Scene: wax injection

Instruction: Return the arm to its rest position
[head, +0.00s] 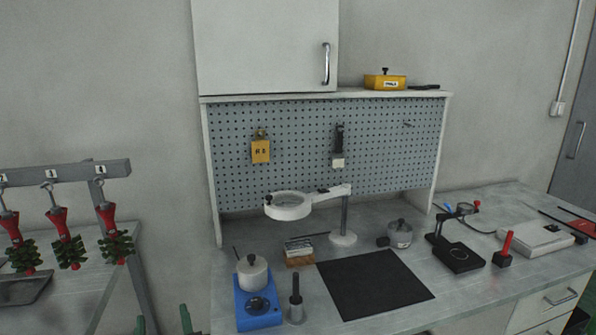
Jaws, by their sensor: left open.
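My left gripper (163,325) shows only at the bottom edge, left of centre. Its two green fingertips stand apart with nothing visible between them. They are in front of the bench, left of the blue wax heater (258,306). The rest of the left arm is out of the frame. My right gripper is not seen.
The workbench (340,247) carries a white pot on the heater, a black mat (374,284), a magnifier lamp (289,206) and a black stand (460,256). Red-and-green wax trees (66,247) hang from a rack (60,174) at left. The mat is bare.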

